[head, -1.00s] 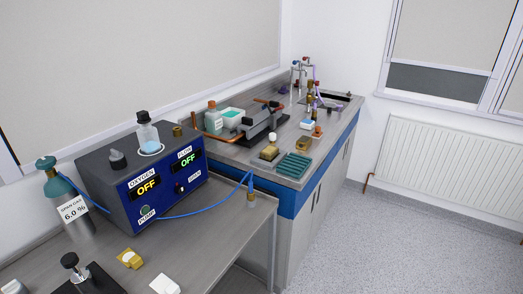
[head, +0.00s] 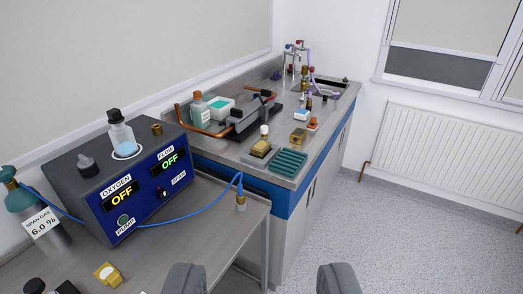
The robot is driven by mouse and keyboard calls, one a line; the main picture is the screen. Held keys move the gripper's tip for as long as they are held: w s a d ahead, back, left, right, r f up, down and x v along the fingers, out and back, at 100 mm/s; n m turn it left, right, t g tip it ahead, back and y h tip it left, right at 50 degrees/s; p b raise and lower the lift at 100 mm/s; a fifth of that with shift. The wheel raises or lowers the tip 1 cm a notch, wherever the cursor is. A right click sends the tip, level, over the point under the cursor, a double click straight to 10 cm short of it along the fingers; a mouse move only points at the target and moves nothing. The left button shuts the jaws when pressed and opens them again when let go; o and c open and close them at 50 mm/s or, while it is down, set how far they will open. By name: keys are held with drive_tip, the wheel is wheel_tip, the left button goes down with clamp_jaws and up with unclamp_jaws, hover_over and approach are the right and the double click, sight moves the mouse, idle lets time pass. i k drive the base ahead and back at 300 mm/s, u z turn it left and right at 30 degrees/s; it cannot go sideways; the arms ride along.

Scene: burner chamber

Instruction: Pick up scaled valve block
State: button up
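Several small brass-coloured blocks are in view, and I cannot tell for certain which is the scaled valve block. One brass block (head: 299,136) sits on the far bench behind the green ribbed tray. Another brass block with a white knob (head: 261,147) sits on a grey plate left of that tray. A yellow brass block with a pale face (head: 108,273) lies on the near bench at lower left. My gripper (head: 262,272) shows two grey fingers at the bottom edge, wide apart with nothing between them. It is apart from all these blocks.
The blue analyser box (head: 140,190) reading OFF stands on the near bench, with a blue hose (head: 205,213) running to a fitting. A gas cylinder (head: 38,220) is at left. The green ribbed tray (head: 288,162) is at the far bench's front. Floor (head: 420,230) at right is clear.

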sight(259, 149)
drive_tip(key=z, duration=0.8)
drive_tip(key=k, duration=1.1)
drive_tip(key=z, duration=1)
drive_tip(key=i, duration=1.35)
drive_tip(key=u, duration=0.5)
drive_tip(key=i, duration=1.25)
drive_tip(key=u, duration=0.7)
drive_tip(key=i, duration=1.2)
drive_tip(key=u, duration=1.35)
drive_tip(key=i, duration=1)
drive_tip(key=u, duration=0.7)
